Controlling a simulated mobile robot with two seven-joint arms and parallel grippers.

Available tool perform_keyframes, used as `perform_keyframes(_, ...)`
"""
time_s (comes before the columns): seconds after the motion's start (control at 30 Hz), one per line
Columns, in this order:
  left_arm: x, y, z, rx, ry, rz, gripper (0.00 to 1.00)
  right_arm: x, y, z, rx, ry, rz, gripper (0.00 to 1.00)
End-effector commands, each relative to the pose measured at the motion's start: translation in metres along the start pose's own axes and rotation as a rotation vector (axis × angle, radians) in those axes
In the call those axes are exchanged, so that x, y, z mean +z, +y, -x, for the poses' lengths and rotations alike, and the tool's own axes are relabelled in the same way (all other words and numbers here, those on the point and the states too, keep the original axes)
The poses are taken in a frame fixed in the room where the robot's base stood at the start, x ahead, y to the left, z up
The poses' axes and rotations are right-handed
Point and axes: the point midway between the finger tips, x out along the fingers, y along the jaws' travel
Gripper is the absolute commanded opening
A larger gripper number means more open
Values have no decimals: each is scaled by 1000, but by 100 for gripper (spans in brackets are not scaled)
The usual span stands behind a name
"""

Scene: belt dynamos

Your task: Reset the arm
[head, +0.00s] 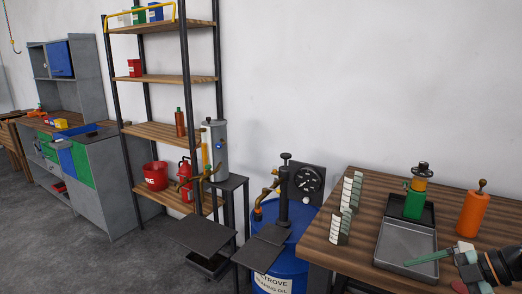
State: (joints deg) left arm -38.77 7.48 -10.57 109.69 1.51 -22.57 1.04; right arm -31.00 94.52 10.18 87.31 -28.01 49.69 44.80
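One arm of mine, the right one, comes in from the lower right edge in the head view. Its dark round wrist and grey end part (468,255) are near the right end of the wooden table. A thin teal-green bar (430,257) points left from this end, over the front part of a grey metal tray (392,246). I cannot tell whether the bar is a finger or a held thing, nor whether the gripper is open. My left gripper is not in view.
On the wooden table (325,240) stand a green-and-orange device (415,200), an orange cylinder (472,214) and white racks (346,208). Left of it are a blue drum (298,222) with a pump and gauge, dark stands, a shelf (165,80) and a grey workbench (110,200). Floor at lower left is clear.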

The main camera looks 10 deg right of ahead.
Motion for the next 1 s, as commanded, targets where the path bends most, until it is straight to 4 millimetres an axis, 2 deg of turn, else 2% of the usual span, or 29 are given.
perform_keyframes(0.03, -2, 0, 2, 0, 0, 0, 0, 5, -16, -10, 75, 18, -56, 100)
perform_keyframes(0.3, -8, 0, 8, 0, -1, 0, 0, 24, -91, -61, 409, -18, -349, 100)
perform_keyframes(0.43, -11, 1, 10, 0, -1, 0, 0, 22, -132, -88, 519, -72, -519, 100)
perform_keyframes(0.53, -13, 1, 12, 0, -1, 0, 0, 13, -166, -112, 574, -122, -662, 100)
perform_keyframes(0.67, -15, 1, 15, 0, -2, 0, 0, -10, -208, -145, 605, -186, -855, 100)
perform_keyframes(0.8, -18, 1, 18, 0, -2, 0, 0, -49, -248, -183, 587, -243, -1062, 100)
perform_keyframes(1.0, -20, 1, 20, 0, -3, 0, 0, -107, -278, -222, 512, -276, -1274, 100)
